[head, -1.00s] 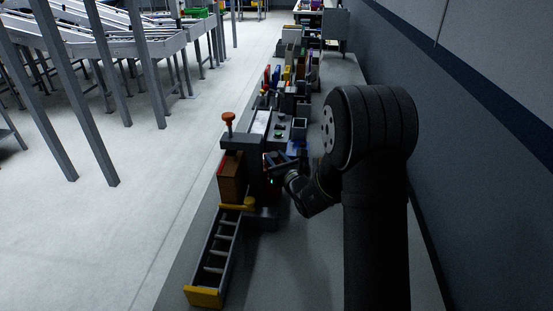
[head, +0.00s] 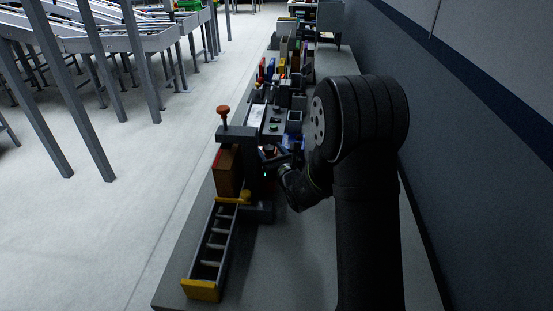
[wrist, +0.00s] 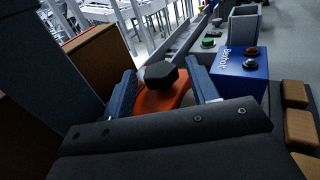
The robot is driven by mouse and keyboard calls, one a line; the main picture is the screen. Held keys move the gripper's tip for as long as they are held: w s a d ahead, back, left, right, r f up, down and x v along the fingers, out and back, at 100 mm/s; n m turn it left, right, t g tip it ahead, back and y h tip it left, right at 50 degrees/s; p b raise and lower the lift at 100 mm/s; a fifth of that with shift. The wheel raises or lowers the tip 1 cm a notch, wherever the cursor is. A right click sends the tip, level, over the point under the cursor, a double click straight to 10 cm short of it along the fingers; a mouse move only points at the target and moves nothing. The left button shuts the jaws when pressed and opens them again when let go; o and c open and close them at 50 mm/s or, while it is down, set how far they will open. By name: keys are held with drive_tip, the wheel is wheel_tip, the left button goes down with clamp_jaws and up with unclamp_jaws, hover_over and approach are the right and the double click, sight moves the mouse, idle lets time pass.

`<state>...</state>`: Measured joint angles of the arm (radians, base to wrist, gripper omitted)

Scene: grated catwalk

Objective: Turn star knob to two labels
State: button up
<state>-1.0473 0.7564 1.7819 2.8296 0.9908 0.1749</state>
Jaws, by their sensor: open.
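In the wrist view, my gripper (wrist: 165,90) is open, with one blue finger on each side of a knob. The knob has a dark six-sided cap (wrist: 162,75) over an orange body (wrist: 165,97) and stands between the fingers. The dark gripper housing covers its near side. I cannot tell whether either finger touches it. No label on the knob or around it can be read. In the head view, my gripper (head: 277,166) is low beside the grey fixture (head: 240,133), mostly hidden by my arm, and the knob between its fingers is not clear there.
A blue box (wrist: 240,70) with white lettering and buttons stands right of the knob. A brown block (head: 228,172) and a long yellow-ended tray (head: 213,245) lie left and nearer. A red-topped post (head: 223,111) rises from the fixture. The bench's near right part is bare.

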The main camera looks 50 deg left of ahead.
drive_tip(key=v, duration=1.7)
drive_tip(key=shift+s, duration=0.1)
